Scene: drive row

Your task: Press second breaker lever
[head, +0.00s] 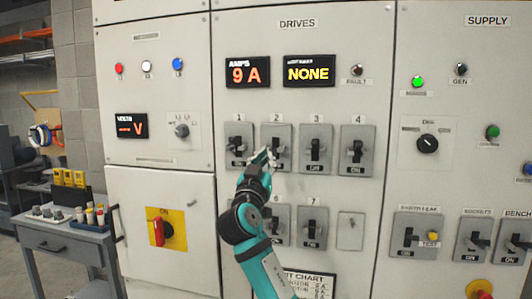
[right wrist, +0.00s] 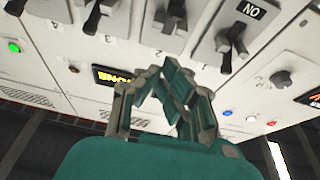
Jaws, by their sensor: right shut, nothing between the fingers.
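The second breaker (head: 276,137) sits in the upper row of the DRIVES panel, under the label 2. It is a grey plate with a black lever, and its lower left is partly covered by my right gripper. It also shows in the right wrist view (right wrist: 176,12), where the picture looks upside down. My right gripper (head: 266,155) is shut and empty, with its fingertips at the lower left of that breaker. Its closed fingers (right wrist: 178,92) show below the levers in the right wrist view. I cannot tell whether it touches the lever. My left gripper is not in view.
Breaker 1 (head: 238,144) is close on the left, and breakers 3 (head: 315,146) and 4 (head: 358,150) are on the right. More breakers (head: 312,227) are below. A display (head: 309,71) reads NONE. A grey cart (head: 62,240) stands at left.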

